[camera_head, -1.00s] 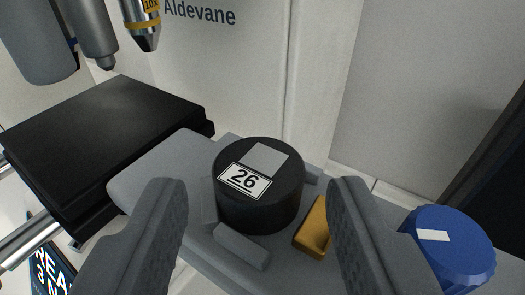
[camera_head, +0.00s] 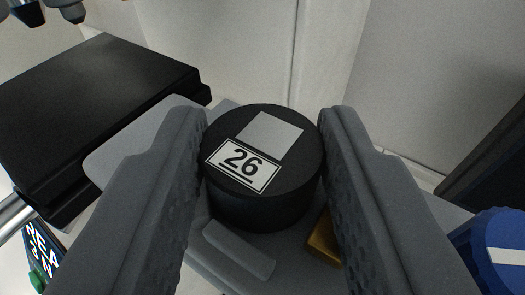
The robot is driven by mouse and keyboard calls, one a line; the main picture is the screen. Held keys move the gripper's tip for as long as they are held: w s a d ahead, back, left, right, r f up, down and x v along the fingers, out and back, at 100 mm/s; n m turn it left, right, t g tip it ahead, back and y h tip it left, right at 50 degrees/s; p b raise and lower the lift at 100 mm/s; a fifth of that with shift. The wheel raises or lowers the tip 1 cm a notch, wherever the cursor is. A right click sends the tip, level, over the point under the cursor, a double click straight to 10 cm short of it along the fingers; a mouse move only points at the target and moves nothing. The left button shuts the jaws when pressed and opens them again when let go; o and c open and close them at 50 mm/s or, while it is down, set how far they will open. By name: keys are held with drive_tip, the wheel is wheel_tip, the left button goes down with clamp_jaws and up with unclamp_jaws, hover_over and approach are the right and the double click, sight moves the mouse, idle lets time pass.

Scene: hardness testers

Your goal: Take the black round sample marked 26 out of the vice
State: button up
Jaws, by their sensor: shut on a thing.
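The black round sample (camera_head: 262,205) stands upright in the middle of the view, with a white label reading 26 and a grey square on its top. It is at the grey vice (camera_head: 120,160), whose small grey jaw block (camera_head: 238,248) shows in front of it. A brass-coloured block (camera_head: 322,243) sits to the right, partly behind my right finger. My gripper (camera_head: 262,150) is shut on the sample, one finger on each side. I cannot tell whether the sample's underside still touches the vice, as its base is partly hidden.
A black stage plate (camera_head: 95,115) lies to the left, close to my left finger. A blue knob (camera_head: 490,250) with a white mark is at the lower right. Objectives (camera_head: 70,8) hang at the top left. A pale wall (camera_head: 430,70) stands behind.

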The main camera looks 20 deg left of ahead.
sight(260, 187)
drive_tip(key=shift+r, duration=1.75)
drive_tip(key=s+a+b, duration=0.1)
drive_tip(key=s+a, duration=0.1)
drive_tip(key=s, duration=0.5)
drive_tip(key=s+a+r+b, duration=0.1)
drive_tip(key=s+a, duration=0.2)
drive_tip(key=s, duration=0.5)
